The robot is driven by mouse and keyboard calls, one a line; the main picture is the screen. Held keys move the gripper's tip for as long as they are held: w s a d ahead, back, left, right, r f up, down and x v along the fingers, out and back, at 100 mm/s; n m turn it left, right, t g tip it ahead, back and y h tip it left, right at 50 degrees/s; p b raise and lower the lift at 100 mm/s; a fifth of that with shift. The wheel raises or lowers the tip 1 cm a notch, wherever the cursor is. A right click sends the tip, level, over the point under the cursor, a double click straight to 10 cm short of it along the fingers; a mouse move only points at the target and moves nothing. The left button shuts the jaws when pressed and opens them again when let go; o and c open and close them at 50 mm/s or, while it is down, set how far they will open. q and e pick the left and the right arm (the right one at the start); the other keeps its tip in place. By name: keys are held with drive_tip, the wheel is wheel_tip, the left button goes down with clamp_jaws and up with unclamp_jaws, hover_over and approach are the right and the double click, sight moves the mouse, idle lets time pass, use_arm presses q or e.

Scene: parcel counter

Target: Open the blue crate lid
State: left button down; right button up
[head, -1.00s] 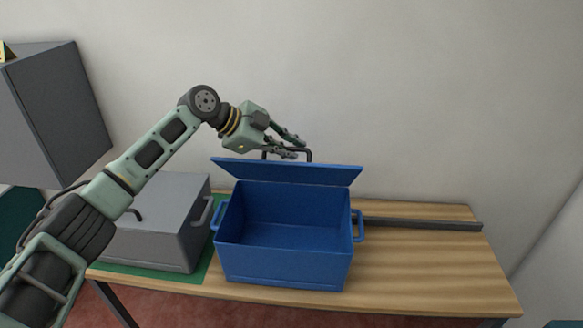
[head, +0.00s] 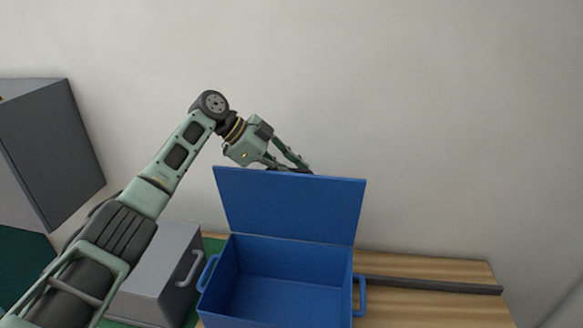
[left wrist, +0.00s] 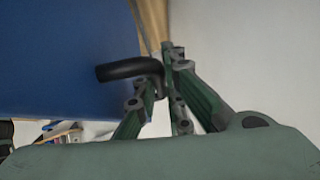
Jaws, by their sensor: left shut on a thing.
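The blue crate (head: 225,285) stands on the wooden table, with its open inside facing me. Its blue lid (head: 290,210) stands up steeply at the crate's back edge. My left gripper (head: 292,168) is behind the lid's top edge, its fingertips partly hidden by the lid. In the left wrist view, the gripper (left wrist: 167,66) is shut on the lid's black bent handle (left wrist: 128,69), beside the blue face of the lid (left wrist: 60,55). My right gripper is not in view.
A grey box (head: 160,270) with a handle stands left of the crate on a green mat (head: 213,245). A dark rail (head: 430,285) lies along the table (head: 420,308) to the right. A grey cabinet (head: 50,150) is at the far left. The table right of the crate is otherwise clear.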

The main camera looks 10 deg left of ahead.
use_arm(q)
drive_tip(key=shift+f, duration=0.1)
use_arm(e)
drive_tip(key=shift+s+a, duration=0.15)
use_arm(q)
drive_tip(key=c, duration=2.1)
unclamp_jaws()
drive_tip(key=shift+a, duration=0.1)
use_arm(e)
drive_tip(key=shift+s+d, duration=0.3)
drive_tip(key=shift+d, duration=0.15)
use_arm(q)
drive_tip(key=shift+a+r, duration=0.15)
drive_tip(key=shift+r, duration=0.05)
drive_tip(key=v, duration=1.1)
drive_tip(key=shift+a+r, duration=0.15)
drive_tip(key=shift+a, duration=0.1)
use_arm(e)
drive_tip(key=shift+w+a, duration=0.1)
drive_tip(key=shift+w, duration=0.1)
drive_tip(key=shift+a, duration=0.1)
